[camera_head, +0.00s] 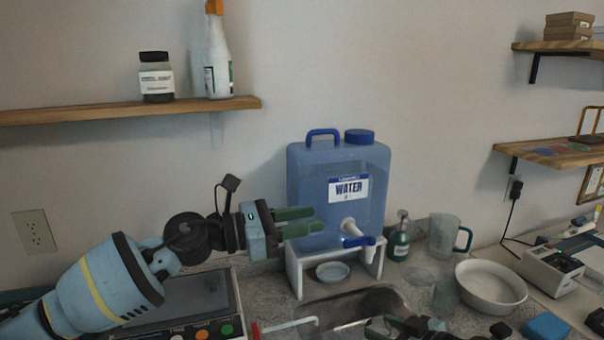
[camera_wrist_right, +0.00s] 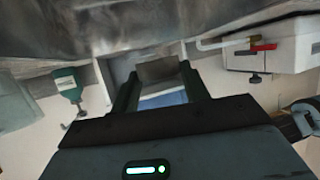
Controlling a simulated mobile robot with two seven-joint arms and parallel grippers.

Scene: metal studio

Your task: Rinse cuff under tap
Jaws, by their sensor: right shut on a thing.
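A blue water jug (camera_head: 335,190) labelled WATER stands on a white stand (camera_head: 293,268). Its white tap (camera_head: 352,230) with a blue lever (camera_head: 358,241) points forward over the sink side. My left gripper (camera_head: 318,219) is in front of the jug, just left of the tap; its two green fingers are apart with nothing visible between them. My right gripper (camera_head: 405,326) is low at the sink, partly cut off by the frame's bottom edge. In the right wrist view, it is shut on a brownish-grey flat piece, seemingly the cuff (camera_wrist_right: 158,69), held between the fingertips.
A metal sink (camera_head: 375,298) lies below the tap. A small dish (camera_head: 332,271) sits under the stand. A green bottle (camera_head: 400,240), a clear jug (camera_head: 443,237) and a white bowl (camera_head: 490,287) stand to the right. A device with coloured buttons (camera_head: 200,300) is at left.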

